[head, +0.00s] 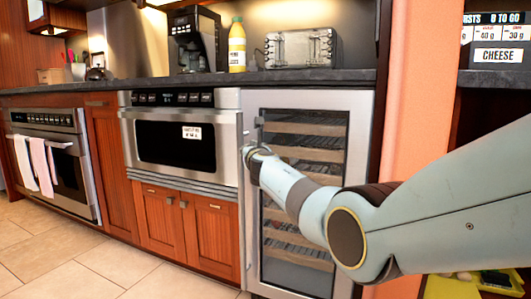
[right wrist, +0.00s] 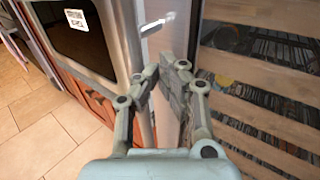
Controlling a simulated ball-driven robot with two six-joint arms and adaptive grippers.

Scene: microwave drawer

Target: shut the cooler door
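The cooler door (head: 358,150) has a steel frame around dark glass, with wooden racks showing behind it. It stands upright under the counter, shut or nearly shut; I cannot tell whether a small gap is left. Its long upright handle (head: 243,215) runs along the left edge. My right gripper (head: 251,153) is at that left edge, by the handle's upper part. In the right wrist view, its fingers (right wrist: 164,84) are close together in front of the steel frame, with the glass to the right. Whether they touch the handle is unclear. My left gripper is out of view.
A built-in steel oven (head: 180,140) sits directly left of the cooler, above wooden cabinets (head: 160,213). An orange wall (head: 415,90) stands to the right. The dark counter (head: 190,79) holds a coffee machine, a yellow bottle and a toaster. The tiled floor (head: 75,270) in front is clear.

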